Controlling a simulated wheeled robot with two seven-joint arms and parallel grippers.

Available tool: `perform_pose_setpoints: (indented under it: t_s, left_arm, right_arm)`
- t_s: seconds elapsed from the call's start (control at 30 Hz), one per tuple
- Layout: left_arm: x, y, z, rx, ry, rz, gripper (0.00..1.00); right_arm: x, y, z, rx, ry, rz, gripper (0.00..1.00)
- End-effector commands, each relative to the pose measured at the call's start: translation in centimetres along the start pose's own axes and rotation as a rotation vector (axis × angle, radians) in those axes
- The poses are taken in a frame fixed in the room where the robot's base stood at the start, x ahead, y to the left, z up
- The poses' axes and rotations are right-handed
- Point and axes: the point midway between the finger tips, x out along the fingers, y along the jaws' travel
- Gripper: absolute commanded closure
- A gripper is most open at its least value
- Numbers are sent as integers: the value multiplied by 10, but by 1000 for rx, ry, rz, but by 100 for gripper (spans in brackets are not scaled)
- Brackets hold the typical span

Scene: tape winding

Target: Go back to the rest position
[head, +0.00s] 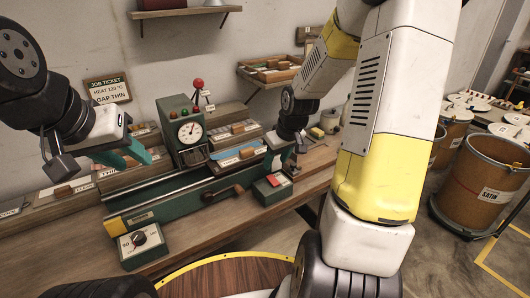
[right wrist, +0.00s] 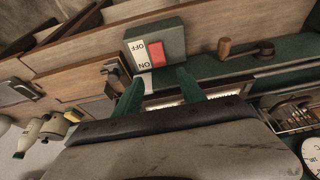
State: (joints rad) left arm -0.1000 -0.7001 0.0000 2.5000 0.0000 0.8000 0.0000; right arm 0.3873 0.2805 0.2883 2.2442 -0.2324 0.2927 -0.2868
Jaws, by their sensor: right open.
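My left gripper (head: 127,156) is at the left in the head view, above the left end of the green winding machine (head: 160,198). Its green fingers look apart, with nothing seen between them. My right gripper (head: 283,158) hangs over the bench near the right end of the machine. In the right wrist view the two green fingers of my right gripper (right wrist: 162,94) are apart and empty. Beyond their tips is the switch box (right wrist: 170,40) with a red rocker marked ON and OFF. In the head view the switch box (head: 272,190) sits on the bench, below the right gripper.
A dial gauge (head: 190,132) stands on the machine, and a crank handle (head: 222,193) is at its front. A knob box (head: 142,245) is at the bench's front left. Labelled wooden trays (head: 232,128) line the back. Brown drums (head: 482,190) stand on the floor at right.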

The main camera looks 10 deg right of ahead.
Motion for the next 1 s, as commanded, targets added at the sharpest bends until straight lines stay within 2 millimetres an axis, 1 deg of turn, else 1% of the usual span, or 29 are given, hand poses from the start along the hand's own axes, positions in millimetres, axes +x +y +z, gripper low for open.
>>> perform_pose_setpoints:
  t_s: [0.17,0.27,0.37,0.47,0.5,0.57,0.6,0.7,0.83,0.9,1.0]
  left_arm:
    - [0,0,0,0,0,0,64]
    - [0,0,0,0,0,0,64]
    - [0,0,0,0,0,0,64]
    - [0,0,0,0,0,0,64]
    - [0,0,0,0,0,0,64]
    - [0,0,0,0,0,0,64]
    - [0,0,0,0,0,0,64]
    - [0,0,0,0,0,0,64]
    - [0,0,0,0,0,0,64]
    - [0,0,0,0,0,0,64]
    - [0,0,0,0,0,0,64]
  right_arm:
    - [-2,0,0,0,1,2,53]
    - [-16,-3,-2,4,6,16,53]
    - [-48,-10,-2,21,17,45,53]
    - [-92,-24,2,55,36,74,53]
    - [-110,-30,6,71,47,82,53]
    - [-135,-40,13,99,64,88,53]
    - [-151,-47,18,118,77,90,53]
    - [-187,-66,34,167,116,80,53]
    - [-223,-90,59,225,162,43,53]
    - [-237,-100,71,249,183,20,53]
    - [-248,-110,84,274,201,-10,53]
